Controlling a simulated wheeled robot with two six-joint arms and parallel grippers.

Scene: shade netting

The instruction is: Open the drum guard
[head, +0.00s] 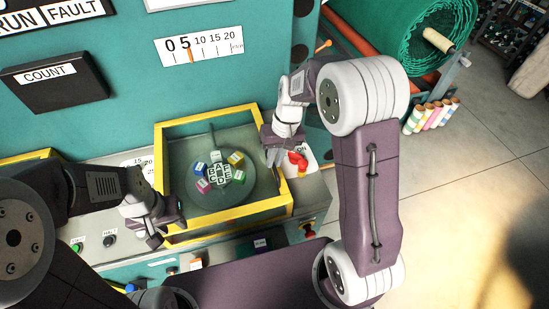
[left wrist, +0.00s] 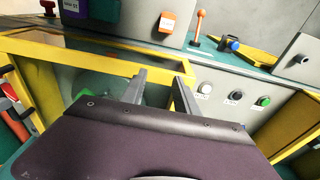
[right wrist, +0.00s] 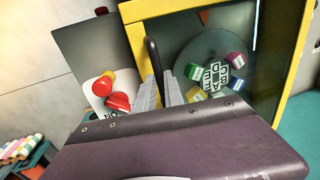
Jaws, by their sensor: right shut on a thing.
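The drum guard (head: 216,127) is a yellow frame with a clear pane, around a round drum plate (head: 235,190) that bears several coloured lettered blocks. The guard's yellow frame also shows in the right wrist view (right wrist: 150,8). My right gripper (head: 274,157) is at the guard's right side, shut on a black bar handle (right wrist: 152,58). My left gripper (head: 156,238) is at the guard's front left corner, with its fingers apart and nothing visible between them. In the left wrist view, its fingers (left wrist: 160,88) reach toward a yellow frame edge. I cannot tell whether they touch it.
A red switch (head: 297,160) on a white plate sits right beside the right gripper. Push buttons (head: 109,240) line the front panel. A red stop knob (head: 308,230) is at the right corner.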

